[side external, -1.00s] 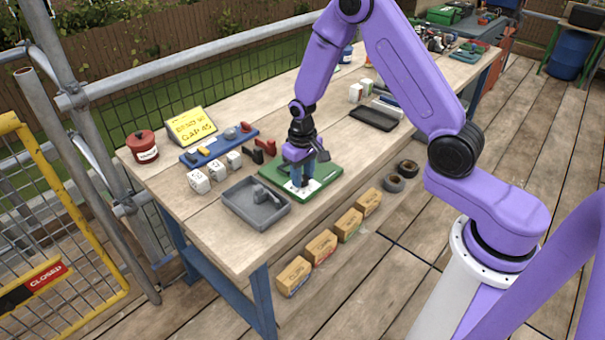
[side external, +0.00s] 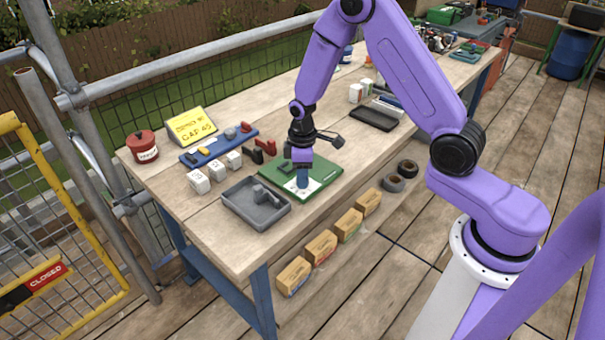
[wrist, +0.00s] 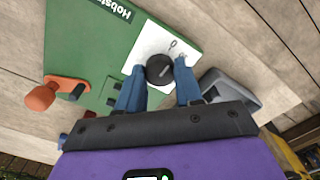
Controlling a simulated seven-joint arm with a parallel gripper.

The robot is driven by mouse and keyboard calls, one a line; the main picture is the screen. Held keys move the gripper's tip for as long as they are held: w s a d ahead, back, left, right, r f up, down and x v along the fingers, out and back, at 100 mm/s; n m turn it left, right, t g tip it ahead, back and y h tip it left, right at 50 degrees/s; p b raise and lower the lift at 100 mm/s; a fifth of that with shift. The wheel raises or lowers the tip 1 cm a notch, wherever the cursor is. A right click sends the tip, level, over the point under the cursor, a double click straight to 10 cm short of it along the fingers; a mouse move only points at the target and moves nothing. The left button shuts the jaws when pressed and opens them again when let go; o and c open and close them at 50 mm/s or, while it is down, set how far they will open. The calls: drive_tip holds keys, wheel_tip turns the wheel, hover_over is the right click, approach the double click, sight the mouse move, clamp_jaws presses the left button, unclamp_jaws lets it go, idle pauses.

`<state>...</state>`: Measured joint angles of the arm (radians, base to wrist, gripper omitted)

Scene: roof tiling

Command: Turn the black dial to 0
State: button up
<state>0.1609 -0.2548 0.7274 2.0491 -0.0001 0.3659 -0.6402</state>
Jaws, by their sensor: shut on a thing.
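The black dial (wrist: 159,69) sits on a white plate (wrist: 150,40) on the green board (wrist: 75,25). In the wrist view my gripper (wrist: 160,75) has its two blue fingers on either side of the dial, shut on it. A light mark shows on the dial's top, and small markings on the plate are too small to read surely.
An orange-knobbed lever (wrist: 40,97) stands on the board. A grey tray (side external: 237,209) lies close by at the left. White blocks (side external: 199,182), a blue rack (side external: 220,147), a red tin (side external: 142,147) and a yellow sign (side external: 191,126) stand farther left. A black tray (side external: 374,118) lies behind.

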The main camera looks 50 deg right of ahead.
drive_tip(key=shift+n, duration=0.4)
drive_tip(key=shift+w, duration=0.1)
drive_tip(key=o, duration=1)
drive_tip(key=shift+o, duration=0.2)
wheel_tip(320, 180, up, 18)
drive_tip(key=shift+f, duration=0.25)
drive_tip(key=s+a+r+n, duration=0.1)
drive_tip(key=s+a, duration=0.1)
drive_tip(key=s, duration=1.3)
drive_tip(key=s+a+n, duration=0.2)
drive_tip(key=s, duration=1.3)
drive_tip(key=shift+s+a+r, duration=0.15)
drive_tip(key=shift+r, duration=0.2)
